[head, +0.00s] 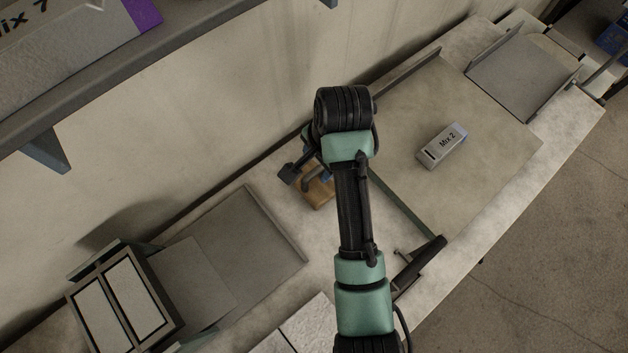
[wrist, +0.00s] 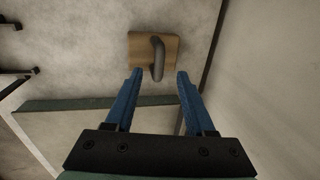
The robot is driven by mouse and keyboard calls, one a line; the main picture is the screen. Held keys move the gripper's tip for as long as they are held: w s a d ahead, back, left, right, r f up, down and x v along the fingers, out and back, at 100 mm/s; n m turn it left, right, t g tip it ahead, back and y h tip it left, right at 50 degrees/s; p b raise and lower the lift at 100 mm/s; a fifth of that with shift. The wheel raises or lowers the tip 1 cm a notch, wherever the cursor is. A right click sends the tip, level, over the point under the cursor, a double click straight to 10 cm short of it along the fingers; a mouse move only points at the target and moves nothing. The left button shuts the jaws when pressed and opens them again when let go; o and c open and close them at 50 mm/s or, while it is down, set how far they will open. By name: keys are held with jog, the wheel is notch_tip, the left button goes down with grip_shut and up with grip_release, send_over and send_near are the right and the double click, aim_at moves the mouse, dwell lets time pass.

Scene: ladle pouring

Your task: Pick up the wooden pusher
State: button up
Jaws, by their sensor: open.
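The wooden pusher (wrist: 137,50) is a light wooden block with a grey curved handle (wrist: 157,56), lying on the pale worktop. In the head view the pusher (head: 320,196) shows beside my arm, partly covered by my wrist and gripper. My gripper (wrist: 159,75) is open, its two blue fingers pointing at the pusher. In the wrist view the near end of the handle appears between the fingertips; the block lies beyond them. I cannot tell how far above the handle the fingertips are. Nothing is held.
A green-edged board (head: 500,150) with a "Mix 2" box (head: 442,147) lies right of my arm. A black-handled tool (head: 420,262) is near the front. A grey tray (head: 240,240) and a framed box (head: 122,300) stand left. The wall (head: 250,110) runs close behind the pusher.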

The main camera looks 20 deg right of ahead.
aim_at(315, 172)
jog(key=shift+w+a+f+p, duration=0.1)
jog(key=shift+w+f+p, duration=0.15)
jog(key=shift+f, duration=1.25)
jog(key=shift+w+f+p, duration=0.15)
jog(key=shift+w+f, duration=0.1)
jog(key=shift+f, duration=1.25)
grip_shut()
